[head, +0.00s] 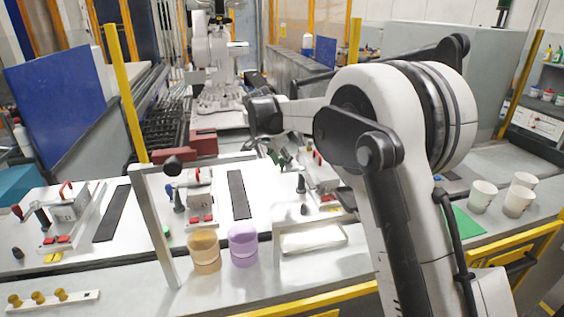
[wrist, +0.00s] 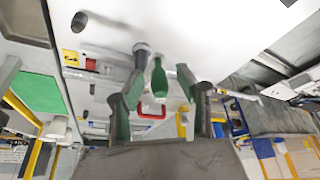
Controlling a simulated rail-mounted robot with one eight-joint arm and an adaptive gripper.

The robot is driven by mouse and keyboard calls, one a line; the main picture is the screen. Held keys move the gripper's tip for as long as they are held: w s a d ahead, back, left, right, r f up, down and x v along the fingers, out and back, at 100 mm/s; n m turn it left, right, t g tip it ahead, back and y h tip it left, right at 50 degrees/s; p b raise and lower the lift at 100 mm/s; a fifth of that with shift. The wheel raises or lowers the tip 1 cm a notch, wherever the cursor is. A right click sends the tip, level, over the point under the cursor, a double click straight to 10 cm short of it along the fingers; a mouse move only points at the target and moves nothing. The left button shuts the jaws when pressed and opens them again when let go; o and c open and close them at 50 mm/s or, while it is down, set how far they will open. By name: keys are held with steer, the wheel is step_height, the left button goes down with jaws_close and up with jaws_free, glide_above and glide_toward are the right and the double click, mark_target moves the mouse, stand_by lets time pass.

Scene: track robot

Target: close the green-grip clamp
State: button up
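The green grip (wrist: 159,82) of a clamp shows in the wrist view between the two fingers of my gripper (wrist: 160,76). The fingers are apart, with green inner pads, and a gap shows on both sides of the grip. A dark round-topped part (wrist: 141,50) stands beside the left fingertip. A red handle (wrist: 152,110) shows below the grip. In the head view my gripper (head: 276,150) is small and partly hidden by my arm, above a clamp fixture (head: 322,178) on the white table. I cannot tell the clamp's lever angle clearly.
Other clamp fixtures stand to the left (head: 66,212) and centre (head: 200,200). A grey frame (head: 158,225) rises near the centre. White cups (head: 483,197) stand at right.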

steer(key=shift+f, duration=0.15)
steer(key=shift+c, duration=0.4)
jaws_close()
